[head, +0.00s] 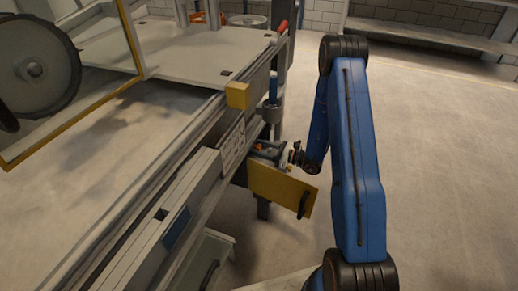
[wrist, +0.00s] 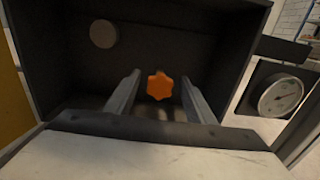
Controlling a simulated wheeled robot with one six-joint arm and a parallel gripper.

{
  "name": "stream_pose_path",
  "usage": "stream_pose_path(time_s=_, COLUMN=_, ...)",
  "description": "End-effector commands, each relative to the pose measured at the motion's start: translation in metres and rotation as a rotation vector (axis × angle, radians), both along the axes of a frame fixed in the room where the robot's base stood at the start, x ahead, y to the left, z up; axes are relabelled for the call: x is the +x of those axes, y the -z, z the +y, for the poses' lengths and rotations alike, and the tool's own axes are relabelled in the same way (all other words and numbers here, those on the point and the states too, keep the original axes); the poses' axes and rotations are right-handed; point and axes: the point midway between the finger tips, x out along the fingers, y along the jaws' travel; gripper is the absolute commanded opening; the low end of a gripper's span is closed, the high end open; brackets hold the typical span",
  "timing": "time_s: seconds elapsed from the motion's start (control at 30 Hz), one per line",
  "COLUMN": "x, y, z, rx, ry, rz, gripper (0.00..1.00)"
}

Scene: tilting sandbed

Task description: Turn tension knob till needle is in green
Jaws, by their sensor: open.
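The orange, lobed tension knob (wrist: 159,86) sits inside a dark, open box (wrist: 75,70) in the wrist view. My gripper (wrist: 157,82) is open, with one finger on each side of the knob in the picture. Whether the fingers touch it I cannot tell. A round white gauge (wrist: 280,96) stands to the right of the box. Its needle and any green zone are too small to read. In the head view my gripper (head: 292,157) is at the machine's side by the open yellow door, mostly hidden; the knob and gauge cannot be made out.
The yellow door (head: 283,190) hangs open just below my gripper. A yellow panel (wrist: 13,105) also shows at the left edge of the wrist view. The machine's long frame (head: 170,215) runs along the left. The floor (head: 440,170) to the right is clear.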

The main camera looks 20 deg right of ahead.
Motion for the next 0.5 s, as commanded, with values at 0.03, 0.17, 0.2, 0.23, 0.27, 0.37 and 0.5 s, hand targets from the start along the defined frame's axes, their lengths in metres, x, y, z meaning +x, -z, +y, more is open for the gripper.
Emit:
stream_pose_path(time_s=0.03, x=0.0000, y=0.0001, z=0.0000, rx=0.000, ry=0.000, rz=0.000, gripper=0.49)
stream_pose_path(time_s=0.17, x=-0.0001, y=0.0001, z=-0.0002, rx=0.000, ry=0.000, rz=0.000, gripper=0.47)
stream_pose_path(time_s=0.2, x=-0.0001, y=0.0000, z=-0.0002, rx=0.000, ry=0.000, rz=0.000, gripper=0.37)
stream_pose_path(time_s=0.23, x=-0.0002, y=0.0000, z=-0.0001, rx=0.000, ry=0.000, rz=0.000, gripper=0.30)
stream_pose_path(time_s=0.27, x=-0.0003, y=0.0000, z=-0.0002, rx=0.000, ry=0.000, rz=0.000, gripper=0.23)
stream_pose_path(time_s=0.37, x=-0.0003, y=0.0000, z=-0.0002, rx=0.000, ry=0.000, rz=0.000, gripper=0.09)
stream_pose_path(time_s=0.5, x=-0.0003, y=0.0000, z=-0.0003, rx=-0.002, ry=0.000, rz=-0.002, gripper=0.09)
